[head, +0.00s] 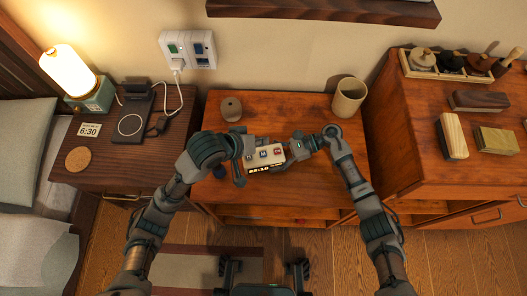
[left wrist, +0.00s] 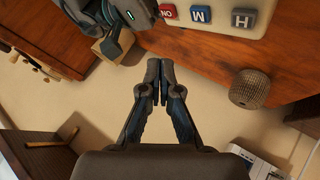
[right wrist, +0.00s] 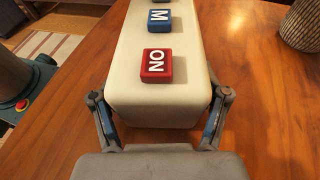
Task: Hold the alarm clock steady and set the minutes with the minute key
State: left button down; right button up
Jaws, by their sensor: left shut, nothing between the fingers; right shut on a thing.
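The cream alarm clock (head: 264,168) is at the middle of the wooden desk, its amber display facing me. On its top are a grey H key (left wrist: 243,18), a blue M key (right wrist: 159,21) and a red ON key (right wrist: 156,65). My right gripper (right wrist: 160,100) is shut on the clock, a finger on each side of its ON end. My left gripper (left wrist: 155,82) is shut and empty near the clock, apart from the keys in the left wrist view. Its fingertips are hard to make out in the head view.
The left nightstand (head: 105,172) holds a lamp (head: 70,73), charger (head: 132,124) and 6:30 card (head: 89,130). Brushes and blocks lie on the right dresser (head: 405,120).

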aim_at(261, 155)
jog(key=shift+f, duration=0.1)
dwell(0.6)
pick_arm(q)
notch_tip(261, 155, up, 4)
jog(key=shift+f, duration=0.15)
jog(key=shift+f, duration=0.15)
jog(key=shift+f, duration=4.3)
jog(key=shift+f, duration=0.1)
jog(key=shift+f, duration=0.25)
